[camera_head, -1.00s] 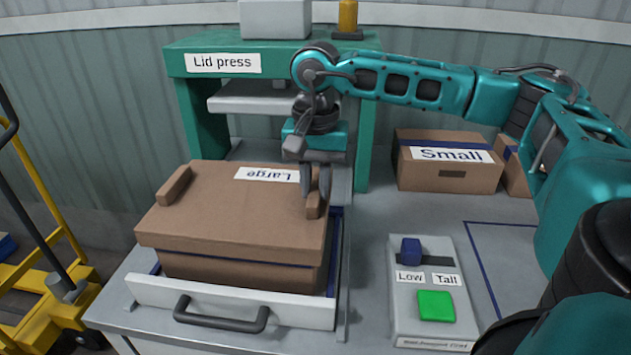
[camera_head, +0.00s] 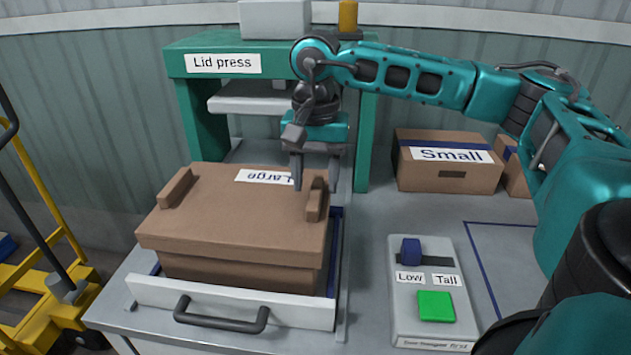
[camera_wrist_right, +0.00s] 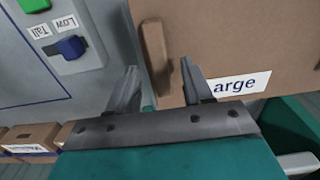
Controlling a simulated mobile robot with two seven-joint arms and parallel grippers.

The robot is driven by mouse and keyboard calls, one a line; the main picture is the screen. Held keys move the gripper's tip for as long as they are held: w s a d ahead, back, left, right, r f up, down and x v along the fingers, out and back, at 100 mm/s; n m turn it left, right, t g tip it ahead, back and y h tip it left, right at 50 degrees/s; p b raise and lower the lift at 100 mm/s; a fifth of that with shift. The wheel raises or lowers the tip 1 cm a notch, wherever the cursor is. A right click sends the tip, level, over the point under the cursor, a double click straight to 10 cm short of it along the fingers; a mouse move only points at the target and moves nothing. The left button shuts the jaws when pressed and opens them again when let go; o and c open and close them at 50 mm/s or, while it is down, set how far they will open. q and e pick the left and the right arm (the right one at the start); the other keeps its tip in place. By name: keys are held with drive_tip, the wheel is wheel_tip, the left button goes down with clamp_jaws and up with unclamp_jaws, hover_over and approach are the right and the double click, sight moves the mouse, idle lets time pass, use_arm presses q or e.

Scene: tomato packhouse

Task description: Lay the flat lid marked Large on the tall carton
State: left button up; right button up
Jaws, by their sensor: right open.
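The flat brown lid marked Large (camera_head: 225,212) lies on the tall carton (camera_head: 235,275), covering its top and overhanging its sides. It looks about level, and its label reads upside down in the head view. The lid also shows in the wrist view (camera_wrist_right: 235,40). It has a raised grip block at each end. My right gripper (camera_head: 315,187) is open just above the right-hand block (camera_head: 316,204), one finger on each side of it in the picture. The gripper partly hides the label. My left gripper is out of view.
The carton stands in a drawer (camera_head: 235,303) with a black handle, in front of the green lid press (camera_head: 180,62). A control box (camera_head: 405,325) with a blue Low/Tall switch and green button sits to the right. A carton marked Small (camera_head: 450,177) stands behind it.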

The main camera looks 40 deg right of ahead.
wheel_tip(320, 180, up, 11)
drive_tip(key=shift+r+p, duration=0.2)
drive_tip(key=shift+p, duration=0.15)
